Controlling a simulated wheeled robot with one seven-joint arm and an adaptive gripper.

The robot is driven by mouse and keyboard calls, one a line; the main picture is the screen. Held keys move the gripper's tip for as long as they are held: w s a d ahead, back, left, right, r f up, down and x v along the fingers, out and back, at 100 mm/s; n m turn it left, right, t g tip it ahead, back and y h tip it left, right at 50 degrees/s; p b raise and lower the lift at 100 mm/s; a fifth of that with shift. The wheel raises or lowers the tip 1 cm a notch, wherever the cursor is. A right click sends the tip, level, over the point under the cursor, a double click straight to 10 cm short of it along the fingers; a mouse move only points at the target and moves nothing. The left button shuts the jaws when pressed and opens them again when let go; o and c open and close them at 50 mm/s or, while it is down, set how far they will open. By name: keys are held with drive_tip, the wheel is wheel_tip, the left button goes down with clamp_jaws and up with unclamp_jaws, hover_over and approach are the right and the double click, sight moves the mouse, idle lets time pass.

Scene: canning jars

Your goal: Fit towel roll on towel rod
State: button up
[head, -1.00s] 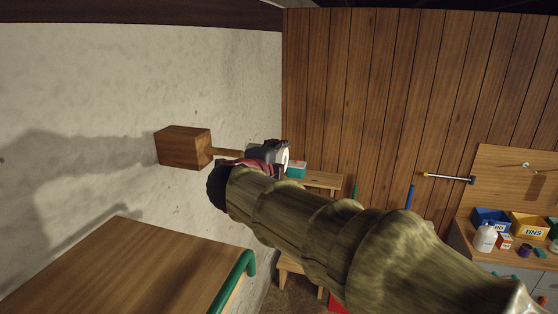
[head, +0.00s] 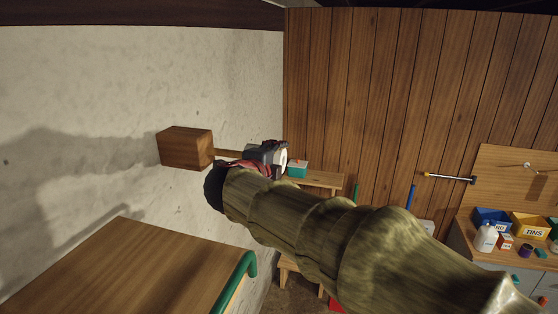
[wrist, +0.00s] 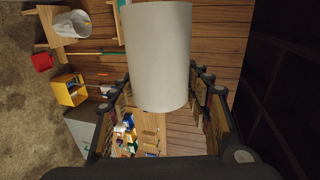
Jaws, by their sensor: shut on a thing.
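The towel rod (head: 228,154) is a short wooden bar. It juts right from a wooden block (head: 184,148) fixed to the pale wall in the head view. My gripper (head: 266,154) is at the rod's right end and is shut on the white towel roll (head: 284,158). The wrist view shows the roll (wrist: 158,55) as a plain white cylinder between my gripper's two fingers (wrist: 165,105). The roll lies roughly in line with the rod in the head view. My gripper hides the rod's tip and most of the roll, so I cannot tell whether the rod is inside it.
A wooden cabinet top with a green rail (head: 236,280) is at lower left. A wooden bench (head: 318,179) with a teal box (head: 297,169) stands behind my arm. A cluttered workbench with a yellow tins bin (head: 530,226) is at far right. Space above my gripper is clear.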

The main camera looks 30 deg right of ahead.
drive_tip(key=shift+w+a, duration=0.45)
drive_tip(key=shift+w+a+p, duration=0.2)
drive_tip(key=shift+a+p, duration=0.05)
drive_tip(key=shift+p, duration=0.1)
drive_tip(key=shift+w+a+p, duration=0.55)
drive_tip(key=shift+w+a, duration=0.05)
drive_tip(key=shift+w, duration=0.05)
idle(1.0)
drive_tip(key=shift+w+a, duration=0.25)
drive_tip(key=shift+w+a+p, duration=0.4)
drive_tip(key=shift+p, duration=0.1)
idle(1.0)
drive_tip(key=shift+w+a, duration=0.25)
drive_tip(key=shift+w+a+p, duration=0.25)
drive_tip(key=shift+p, duration=0.05)
drive_tip(key=shift+w+a, duration=0.2)
drive_tip(key=shift+w, duration=0.05)
drive_tip(key=shift+w+a+p, duration=0.45)
drive_tip(key=shift+p, duration=0.05)
idle(0.9)
